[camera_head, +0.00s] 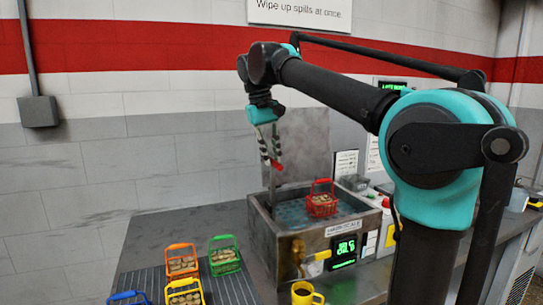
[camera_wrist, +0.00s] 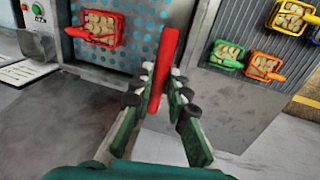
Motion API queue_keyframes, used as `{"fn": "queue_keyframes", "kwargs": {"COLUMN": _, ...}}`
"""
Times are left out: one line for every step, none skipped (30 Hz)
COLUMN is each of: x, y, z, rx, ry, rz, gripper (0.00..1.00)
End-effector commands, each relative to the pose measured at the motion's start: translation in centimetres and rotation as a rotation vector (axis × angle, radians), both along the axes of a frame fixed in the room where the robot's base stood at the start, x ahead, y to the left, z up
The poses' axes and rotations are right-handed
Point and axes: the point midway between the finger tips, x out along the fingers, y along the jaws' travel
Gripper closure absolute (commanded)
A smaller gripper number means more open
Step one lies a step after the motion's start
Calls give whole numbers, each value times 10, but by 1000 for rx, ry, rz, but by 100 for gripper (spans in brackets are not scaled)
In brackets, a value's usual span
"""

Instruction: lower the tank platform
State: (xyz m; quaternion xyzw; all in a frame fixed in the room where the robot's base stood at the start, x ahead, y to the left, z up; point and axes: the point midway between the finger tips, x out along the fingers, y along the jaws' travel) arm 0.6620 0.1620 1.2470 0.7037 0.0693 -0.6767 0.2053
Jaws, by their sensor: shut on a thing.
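The metal tank (camera_head: 283,237) stands on the counter with its blue perforated platform (camera_head: 292,214) visible near the rim. The platform also shows in the wrist view (camera_wrist: 146,42). A red basket (camera_head: 321,204) of brown pieces rests on the platform; it also shows in the wrist view (camera_wrist: 99,29). My gripper (camera_head: 270,150) is above the tank's left rear side, its fingers pointing down. In the wrist view my gripper (camera_wrist: 162,88) is shut on a red handle (camera_wrist: 169,50), one finger on each side. A thin upright rod (camera_head: 271,188) shows below the handle.
Orange (camera_head: 182,262), green (camera_head: 224,256), yellow (camera_head: 185,293) and blue (camera_head: 128,297) baskets stand on a ribbed mat left of the tank. A lit green display (camera_head: 345,250) is on the tank's front.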

Motion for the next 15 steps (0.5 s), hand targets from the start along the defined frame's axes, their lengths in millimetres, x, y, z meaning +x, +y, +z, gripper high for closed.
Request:
{"fn": "queue_keyframes", "kwargs": {"x": 0, "y": 0, "z": 0, "rx": 0, "ry": 0, "rz": 0, "gripper": 100}}
{"fn": "queue_keyframes", "kwargs": {"x": 0, "y": 0, "z": 0, "rx": 0, "ry": 0, "rz": 0, "gripper": 100}}
{"fn": "queue_keyframes", "kwargs": {"x": 0, "y": 0, "z": 0, "rx": 0, "ry": 0, "rz": 0, "gripper": 100}}
{"fn": "queue_keyframes", "kwargs": {"x": 0, "y": 0, "z": 0, "rx": 0, "ry": 0, "rz": 0, "gripper": 100}}
{"fn": "queue_keyframes", "kwargs": {"x": 0, "y": 0, "z": 0, "rx": 0, "ry": 0, "rz": 0, "gripper": 100}}
{"fn": "queue_keyframes", "kwargs": {"x": 0, "y": 0, "z": 0, "rx": 0, "ry": 0, "rz": 0, "gripper": 100}}
{"fn": "queue_keyframes", "kwargs": {"x": 0, "y": 0, "z": 0, "rx": 0, "ry": 0, "rz": 0, "gripper": 100}}
{"fn": "queue_keyframes", "kwargs": {"x": 0, "y": 0, "z": -1, "rx": 0, "ry": 0, "rz": 0, "gripper": 100}}
{"fn": "queue_keyframes", "kwargs": {"x": 0, "y": 0, "z": -4, "rx": 0, "ry": 0, "rz": 0, "gripper": 100}}
{"fn": "queue_keyframes", "kwargs": {"x": 0, "y": 0, "z": -7, "rx": 0, "ry": 0, "rz": 0, "gripper": 100}}
{"fn": "queue_keyframes", "kwargs": {"x": 0, "y": 0, "z": -11, "rx": 0, "ry": 0, "rz": 0, "gripper": 100}}
{"fn": "queue_keyframes", "kwargs": {"x": 0, "y": 0, "z": -18, "rx": 0, "ry": 0, "rz": 0, "gripper": 100}}
{"fn": "queue_keyframes", "kwargs": {"x": 0, "y": 0, "z": -24, "rx": 0, "ry": 0, "rz": 0, "gripper": 100}}
{"fn": "queue_keyframes", "kwargs": {"x": 0, "y": 0, "z": -31, "rx": 0, "ry": 0, "rz": 0, "gripper": 100}}
{"fn": "queue_keyframes", "kwargs": {"x": 0, "y": 0, "z": -41, "rx": 0, "ry": 0, "rz": 0, "gripper": 100}}
